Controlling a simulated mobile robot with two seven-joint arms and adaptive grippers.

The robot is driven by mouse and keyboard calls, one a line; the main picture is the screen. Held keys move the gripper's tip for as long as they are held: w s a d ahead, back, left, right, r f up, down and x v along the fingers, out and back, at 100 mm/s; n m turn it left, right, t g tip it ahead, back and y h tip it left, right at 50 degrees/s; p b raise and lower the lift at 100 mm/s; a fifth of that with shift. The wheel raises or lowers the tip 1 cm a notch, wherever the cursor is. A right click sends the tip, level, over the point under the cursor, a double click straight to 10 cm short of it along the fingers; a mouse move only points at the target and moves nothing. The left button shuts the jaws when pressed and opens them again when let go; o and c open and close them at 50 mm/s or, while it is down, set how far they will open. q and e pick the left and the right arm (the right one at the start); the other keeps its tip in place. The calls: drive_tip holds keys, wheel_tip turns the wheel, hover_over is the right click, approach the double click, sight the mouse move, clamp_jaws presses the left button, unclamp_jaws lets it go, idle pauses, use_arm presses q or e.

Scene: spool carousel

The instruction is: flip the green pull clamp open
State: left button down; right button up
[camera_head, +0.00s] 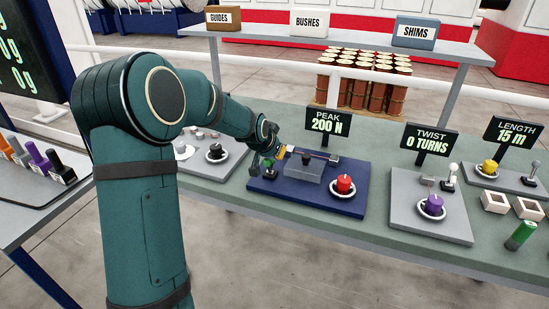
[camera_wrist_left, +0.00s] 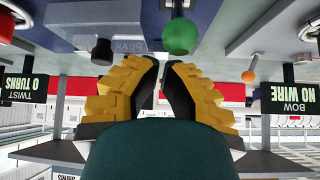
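The green pull clamp's round green knob (camera_wrist_left: 182,36) shows close up in the left wrist view, just beyond my fingertips and a little to the right of their middle. In the head view the green part (camera_head: 268,163) is small and partly hidden by my gripper, at the left end of the dark blue plate (camera_head: 292,197). My left gripper (camera_head: 281,153) is over that end. In the wrist view its yellow-and-black fingers (camera_wrist_left: 161,64) come nearly together at the tips, with nothing visible between them. Whether they touch the knob is unclear. My right gripper is not in view.
A red knob (camera_head: 344,184) and a grey block (camera_head: 304,168) are on the blue plate, with the PEAK sign (camera_head: 328,122) behind. A grey plate with a purple knob (camera_head: 433,204) is to the right. A grey plate with a black knob (camera_head: 216,151) is to the left.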

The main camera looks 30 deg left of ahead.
use_arm(q)
drive_tip(key=shift+s+d, duration=0.1)
drive_tip(key=shift+s, duration=0.3)
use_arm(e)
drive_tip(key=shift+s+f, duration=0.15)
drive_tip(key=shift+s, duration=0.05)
